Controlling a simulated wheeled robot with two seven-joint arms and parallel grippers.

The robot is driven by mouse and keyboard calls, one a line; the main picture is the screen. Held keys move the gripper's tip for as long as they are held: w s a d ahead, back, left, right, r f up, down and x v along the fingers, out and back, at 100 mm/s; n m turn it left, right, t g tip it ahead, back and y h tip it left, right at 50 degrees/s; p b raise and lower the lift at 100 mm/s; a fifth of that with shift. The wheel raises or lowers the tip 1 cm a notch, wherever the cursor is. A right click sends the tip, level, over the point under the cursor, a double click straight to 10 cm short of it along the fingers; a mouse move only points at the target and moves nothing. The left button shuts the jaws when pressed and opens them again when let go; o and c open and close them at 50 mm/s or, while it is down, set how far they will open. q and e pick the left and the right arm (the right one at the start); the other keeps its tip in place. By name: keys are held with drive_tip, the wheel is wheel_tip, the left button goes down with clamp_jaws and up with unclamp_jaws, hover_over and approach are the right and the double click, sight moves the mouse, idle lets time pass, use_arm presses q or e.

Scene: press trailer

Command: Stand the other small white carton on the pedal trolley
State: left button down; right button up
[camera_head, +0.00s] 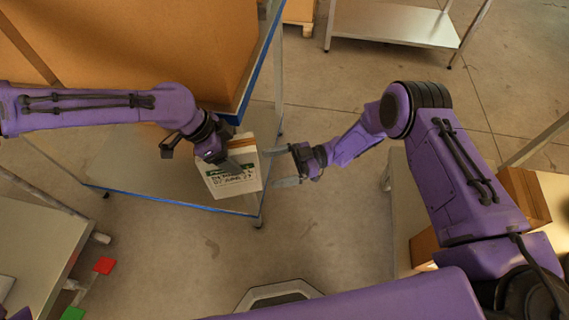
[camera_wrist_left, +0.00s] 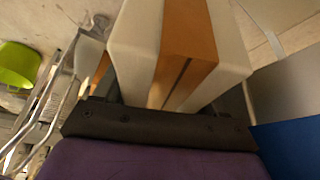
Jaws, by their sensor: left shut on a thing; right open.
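A small white carton (camera_head: 236,182) with a green and black printed label is in my left gripper (camera_head: 232,164), slightly tilted. In the left wrist view the white carton (camera_wrist_left: 232,50) with its brown tape strip fills the space between the jaws. My right gripper (camera_head: 281,168) is open and empty, close to the carton's right side. A metal trolley (camera_head: 35,235) at the lower left has a red pedal (camera_head: 104,265) and a green pedal (camera_head: 72,314) beside it; I take it for the pedal trolley. Most of it is outside the picture.
A blue-edged two-level cart (camera_head: 150,192) stands behind the carton, a large brown box (camera_head: 150,50) on its top. A metal table (camera_head: 395,22) is at the back. Brown boxes (camera_head: 524,192) sit on a bench at the right. Floor is clear in the middle.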

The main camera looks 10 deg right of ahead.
sight(242, 175)
use_arm(q)
drive_tip(key=shift+r, duration=0.1)
use_arm(e)
drive_tip(key=a, duration=0.6)
drive_tip(key=s+a, duration=0.1)
drive_tip(key=a, duration=0.2)
drive_tip(key=shift+a, duration=0.4)
drive_tip(key=c, duration=1.7)
use_arm(q)
unclamp_jaws()
use_arm(e)
drive_tip(key=shift+w+r, duration=0.1)
drive_tip(key=shift+r, duration=0.05)
clamp_jaws()
